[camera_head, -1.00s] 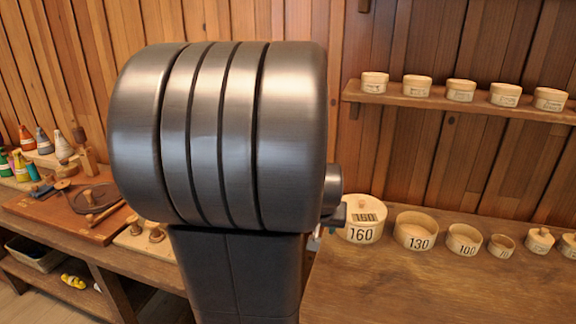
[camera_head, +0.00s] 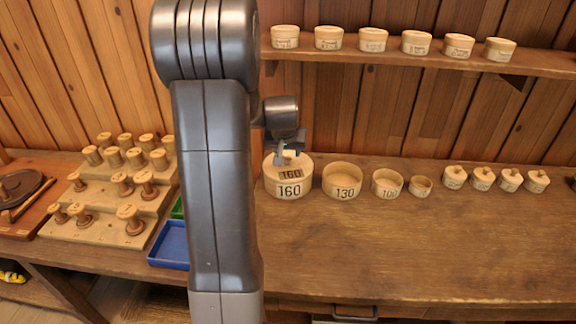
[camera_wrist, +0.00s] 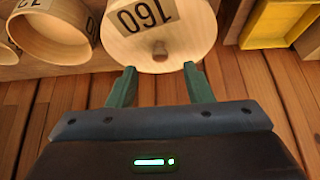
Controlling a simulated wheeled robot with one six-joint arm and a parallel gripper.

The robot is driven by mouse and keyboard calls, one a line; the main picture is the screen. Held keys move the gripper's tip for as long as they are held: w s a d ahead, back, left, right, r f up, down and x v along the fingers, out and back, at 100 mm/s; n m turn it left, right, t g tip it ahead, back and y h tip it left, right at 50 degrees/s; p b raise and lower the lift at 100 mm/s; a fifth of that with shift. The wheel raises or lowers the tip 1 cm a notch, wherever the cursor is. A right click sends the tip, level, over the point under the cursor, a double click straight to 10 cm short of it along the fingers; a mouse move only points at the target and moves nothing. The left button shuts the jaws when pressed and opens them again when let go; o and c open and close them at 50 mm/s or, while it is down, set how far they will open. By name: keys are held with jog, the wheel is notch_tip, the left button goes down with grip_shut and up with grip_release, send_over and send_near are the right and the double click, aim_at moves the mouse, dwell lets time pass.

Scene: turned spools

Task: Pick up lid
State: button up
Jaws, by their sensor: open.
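A round pale wooden lid (camera_head: 302,161) with a dark 160 label sits on the wooden box (camera_head: 271,183) marked 160 on the bench. In the wrist view the lid (camera_wrist: 190,30) fills the top middle, upside down, with its small knob towards my fingers. My gripper (camera_head: 288,146) is at the lid's knob in the head view, partly hidden by my arm. In the wrist view its two green fingers (camera_wrist: 160,84) are apart, one on each side below the knob. Nothing is held between them.
Open round boxes marked 130 (camera_head: 342,183) and 100 (camera_head: 387,185) and a smaller one (camera_head: 420,187) stand to the right. Several knobbed boxes follow. A shelf (camera_head: 420,60) runs above. A blue tray (camera_head: 170,243) and a spool rack (camera_head: 90,228) are left. The front bench is clear.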

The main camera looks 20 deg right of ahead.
aim_at(288, 158)
jog(key=shift+p+x, duration=0.8)
jog(key=shift+x, duration=1.95)
jog(key=shift+w+d+r, duration=0.1)
jog(key=shift+w+r, duration=0.05)
jog(key=shift+c, duration=0.3)
grip_shut()
